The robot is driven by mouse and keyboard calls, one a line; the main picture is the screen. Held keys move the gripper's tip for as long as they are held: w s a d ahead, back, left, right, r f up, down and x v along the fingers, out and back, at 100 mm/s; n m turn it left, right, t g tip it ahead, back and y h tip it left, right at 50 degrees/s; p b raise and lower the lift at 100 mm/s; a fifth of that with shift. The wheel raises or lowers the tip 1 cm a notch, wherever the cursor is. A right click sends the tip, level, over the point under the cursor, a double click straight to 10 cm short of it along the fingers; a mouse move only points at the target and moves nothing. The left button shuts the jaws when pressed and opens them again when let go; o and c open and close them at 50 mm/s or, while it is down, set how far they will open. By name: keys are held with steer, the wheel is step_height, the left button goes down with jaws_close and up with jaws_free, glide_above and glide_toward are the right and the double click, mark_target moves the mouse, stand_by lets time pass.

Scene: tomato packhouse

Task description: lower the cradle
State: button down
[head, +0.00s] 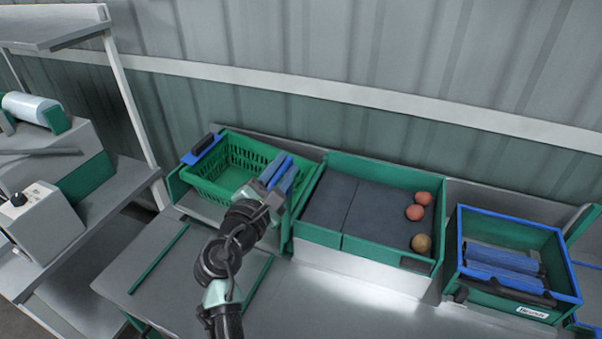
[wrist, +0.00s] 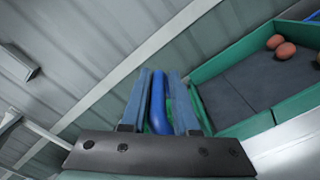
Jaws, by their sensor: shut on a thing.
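The cradle (head: 177,188) stands at the back left of the bench, with green sides and a blue handle piece (head: 203,150) at its left. A green slatted crate (head: 232,139) sits in it and looks empty, though its near right part is hidden by my arm. My gripper (head: 282,174) is at the cradle's right side. In the wrist view my gripper (wrist: 160,98) has its two blue-grey fingers shut on an upright blue handle (wrist: 159,104) between them. The cradle's right side is partly hidden behind my gripper.
Right of the cradle is a green-walled tray (head: 390,168) with a dark floor and three round fruits (head: 415,212). Further right stands a blue-rimmed green bin (head: 507,215) with blue rolls. Two green strips (head: 158,259) lie on the grey bench (head: 350,312). A shelf unit (head: 120,95) stands left.

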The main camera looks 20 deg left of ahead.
steer(key=a+n, duration=0.1)
steer(key=a, duration=0.1)
steer(key=a+n, duration=0.1)
steer(key=a, duration=0.1)
steer(key=shift+a+f, duration=0.2)
steer(key=shift+s+a, duration=0.2)
steer(key=shift+a, duration=0.1)
steer(key=c, duration=0.9)
jaws_free()
steer(key=shift+o, duration=0.7)
steer(key=shift+w+a+f, duration=0.1)
steer(key=shift+a, duration=0.1)
steer(key=shift+d, duration=0.1)
